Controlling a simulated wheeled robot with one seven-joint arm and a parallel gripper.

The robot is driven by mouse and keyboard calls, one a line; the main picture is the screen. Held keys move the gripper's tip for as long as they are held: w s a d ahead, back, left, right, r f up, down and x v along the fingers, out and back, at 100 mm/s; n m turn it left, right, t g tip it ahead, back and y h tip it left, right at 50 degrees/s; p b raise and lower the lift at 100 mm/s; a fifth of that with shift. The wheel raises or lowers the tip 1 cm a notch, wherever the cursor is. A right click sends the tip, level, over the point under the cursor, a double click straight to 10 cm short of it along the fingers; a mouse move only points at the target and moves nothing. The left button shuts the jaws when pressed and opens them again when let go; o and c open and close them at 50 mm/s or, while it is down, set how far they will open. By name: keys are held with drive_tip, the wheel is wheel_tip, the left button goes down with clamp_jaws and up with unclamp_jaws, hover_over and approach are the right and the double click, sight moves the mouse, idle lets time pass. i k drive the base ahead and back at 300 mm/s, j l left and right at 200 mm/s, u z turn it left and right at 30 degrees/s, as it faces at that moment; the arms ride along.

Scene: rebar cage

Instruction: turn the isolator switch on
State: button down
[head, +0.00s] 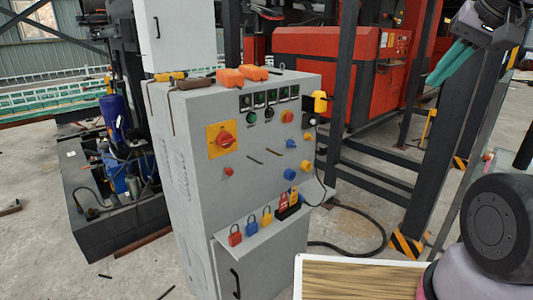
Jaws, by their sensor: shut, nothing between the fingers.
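The isolator switch (224,140) is a red rotary knob on a yellow square plate, at the upper left of the grey cabinet's (200,205) front. Its handle looks slanted, but its marks are too small to read. My gripper (441,78) is at the upper right, with its teal fingers together and empty. It is well to the right of the switch and higher in the picture, touching nothing.
Buttons and knobs (290,174) stick out of the panel. Orange objects (230,78) and hand tools lie on top. A dark post (440,130) stands right of the cabinet. A black cable (375,235) runs along the floor.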

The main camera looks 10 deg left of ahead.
sight(224, 139)
drive_tip(key=k+j+u, duration=0.15)
drive_tip(key=j, duration=0.2)
drive_tip(key=k+j+u, duration=0.3)
drive_tip(key=j, duration=0.45)
drive_tip(key=k, duration=0.1)
